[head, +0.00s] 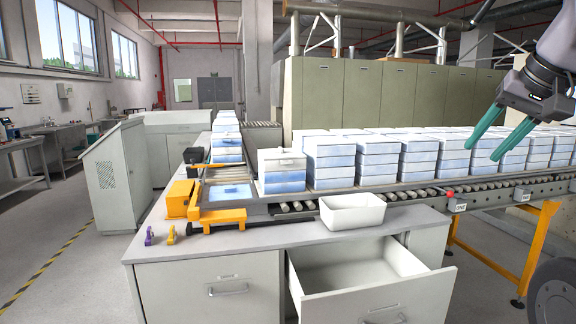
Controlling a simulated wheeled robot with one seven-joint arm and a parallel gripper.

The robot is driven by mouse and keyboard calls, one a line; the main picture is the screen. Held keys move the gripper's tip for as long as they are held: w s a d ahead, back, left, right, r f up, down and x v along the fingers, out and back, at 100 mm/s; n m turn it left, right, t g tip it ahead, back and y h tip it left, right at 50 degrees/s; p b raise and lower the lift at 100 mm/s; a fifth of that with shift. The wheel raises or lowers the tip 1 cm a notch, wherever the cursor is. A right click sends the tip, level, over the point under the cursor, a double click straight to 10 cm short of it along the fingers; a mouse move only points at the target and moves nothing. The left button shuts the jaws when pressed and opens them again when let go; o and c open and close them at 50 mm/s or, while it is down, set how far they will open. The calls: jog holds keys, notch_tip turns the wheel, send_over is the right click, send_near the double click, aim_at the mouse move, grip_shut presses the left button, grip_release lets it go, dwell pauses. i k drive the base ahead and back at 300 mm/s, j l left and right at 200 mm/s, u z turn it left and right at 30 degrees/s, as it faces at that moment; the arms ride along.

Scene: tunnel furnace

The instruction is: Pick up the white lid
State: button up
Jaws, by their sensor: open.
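A white lid (281,154) appears to sit on top of the nearest stack of white and blue boxes (281,178), left of the middle. A small dark mark, perhaps a handle, shows on it. My gripper (482,153) is at the upper right with two teal fingers apart and nothing between them. It hangs in front of the right-hand box stacks, well to the right of the lid. Whether the neighbouring stacks carry similar lids is too small to tell.
A roller conveyor (420,193) carries rows of box stacks. A white bin (352,212) stands on the counter (240,241) in front. A drawer (365,276) below hangs open. Orange fixtures (180,198) and small purple and yellow clips stand at the left.

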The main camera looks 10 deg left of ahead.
aim_at(280, 152)
jog(key=j, duration=0.7)
jog(key=i+j, duration=0.15)
jog(key=j, duration=1.25)
jog(key=i+j+u, duration=0.1)
jog(key=j, duration=0.65)
jog(key=i+j, duration=0.1)
jog(key=j, duration=0.6)
